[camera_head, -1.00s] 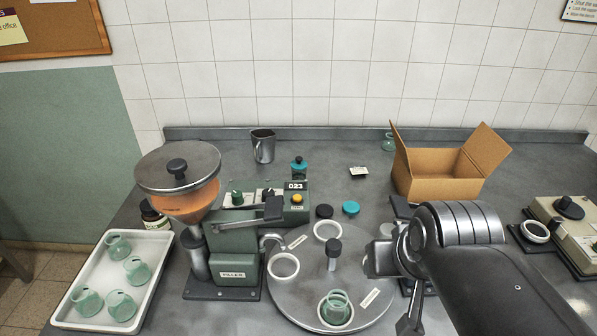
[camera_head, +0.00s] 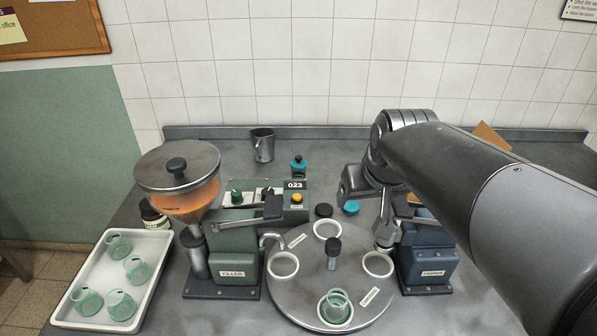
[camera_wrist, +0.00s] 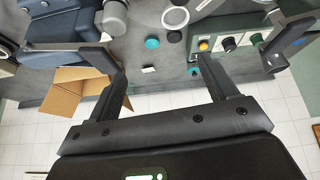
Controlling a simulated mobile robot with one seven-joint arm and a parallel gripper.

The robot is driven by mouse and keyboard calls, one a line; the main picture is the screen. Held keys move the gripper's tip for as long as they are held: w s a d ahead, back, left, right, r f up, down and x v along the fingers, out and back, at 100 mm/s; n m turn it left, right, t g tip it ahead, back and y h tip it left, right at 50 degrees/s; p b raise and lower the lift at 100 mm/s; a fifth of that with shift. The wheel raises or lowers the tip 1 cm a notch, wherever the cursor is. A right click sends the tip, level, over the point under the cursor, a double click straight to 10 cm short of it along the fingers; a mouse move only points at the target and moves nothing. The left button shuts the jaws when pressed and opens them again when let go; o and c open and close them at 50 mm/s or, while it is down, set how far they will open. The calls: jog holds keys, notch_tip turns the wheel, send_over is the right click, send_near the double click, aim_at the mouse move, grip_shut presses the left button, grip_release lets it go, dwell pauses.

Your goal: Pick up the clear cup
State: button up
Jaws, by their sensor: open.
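Several clear, green-tinted cups are in view in the head view. One cup (camera_head: 335,306) stands in a white ring at the front of the round turntable (camera_head: 300,305). Several more, such as this tray cup (camera_head: 137,270), sit in the white tray (camera_head: 64,307) at left. A further clear cup by the back wall, left of the cardboard box, is now hidden behind my arm. My gripper (camera_wrist: 160,72) is open and empty, above the bench at the right of the turntable. No cup shows clearly in the wrist view.
The green filler (camera_head: 238,255) and blue capper (camera_head: 427,262) flank the turntable. A metal jug (camera_head: 262,146) stands at the back.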

jog(key=w+a+n, duration=0.1)
jog(key=w+a, duration=0.1)
jog(key=w, duration=0.8)
jog(key=n+y, duration=0.2)
send_near(300, 164)
jog(key=f, duration=0.2)
jog(key=x, duration=0.4)
jog(key=shift+w+a+f, duration=0.15)
jog(key=shift+w, duration=0.2)
jog(key=shift+w+x, duration=0.15)
jog(key=shift+x, duration=1.25)
jog(key=shift+w+x, duration=0.15)
jog(key=shift+x, duration=1.25)
jog(key=shift+a, duration=0.15)
jog(key=shift+r, duration=0.25)
jog(key=shift+c, duration=0.5)
jog(key=c, duration=0.9)
